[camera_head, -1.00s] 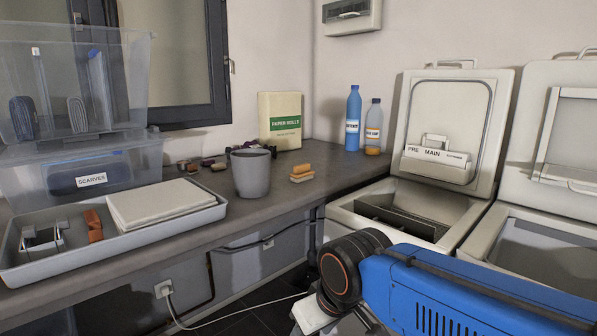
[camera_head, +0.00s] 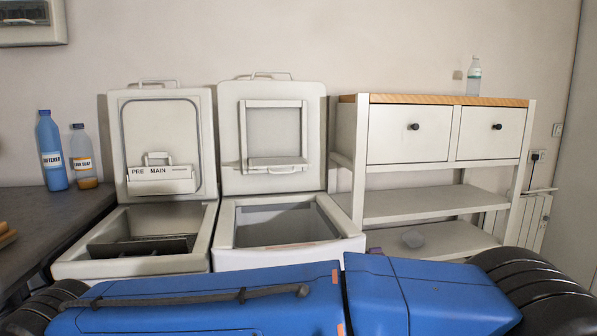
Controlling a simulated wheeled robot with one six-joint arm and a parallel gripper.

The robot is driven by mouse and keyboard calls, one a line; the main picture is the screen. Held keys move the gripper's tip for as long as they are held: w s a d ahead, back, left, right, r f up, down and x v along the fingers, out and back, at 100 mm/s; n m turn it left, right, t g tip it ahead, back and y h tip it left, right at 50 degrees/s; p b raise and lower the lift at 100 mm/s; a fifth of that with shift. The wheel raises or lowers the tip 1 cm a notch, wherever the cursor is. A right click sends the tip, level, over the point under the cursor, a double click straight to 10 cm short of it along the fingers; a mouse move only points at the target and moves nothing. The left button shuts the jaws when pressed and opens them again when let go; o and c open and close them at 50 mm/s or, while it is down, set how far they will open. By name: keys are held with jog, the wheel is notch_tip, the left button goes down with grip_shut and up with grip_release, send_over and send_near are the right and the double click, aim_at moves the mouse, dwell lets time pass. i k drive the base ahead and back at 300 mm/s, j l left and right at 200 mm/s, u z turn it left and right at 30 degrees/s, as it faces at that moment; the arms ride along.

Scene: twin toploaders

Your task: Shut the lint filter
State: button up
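Two white top-loading machines stand side by side with their lids raised. The lid of the right machine (camera_head: 230,244) carries a square frame (camera_head: 243,130) around a grey recessed panel. A flap with a small handle (camera_head: 277,164), which looks like the lint filter, sticks out at the bottom of this frame. The left machine (camera_head: 100,266) has a drawer marked PRE and MAIN (camera_head: 160,180) on its lid. My blue arm crosses the bottom of the view in front of both machines. My gripper is out of view.
A dark worktop (camera_head: 50,230) with a blue bottle (camera_head: 52,150) and a clear bottle (camera_head: 82,158) is at the left. A white shelf unit (camera_head: 345,140) with two drawers stands at the right. Both tubs are open on top.

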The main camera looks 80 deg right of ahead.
aim_at(267, 163)
jog(key=z, duration=2.45)
jog(key=k+l, duration=0.1)
jog(key=l, duration=0.25)
jog(key=k+l, duration=0.1)
jog(key=l, duration=0.25)
jog(key=k+l, duration=0.1)
jog(key=l, duration=0.25)
jog(key=l+u, duration=0.1)
jog(key=l, duration=0.25)
jog(key=k, duration=0.1)
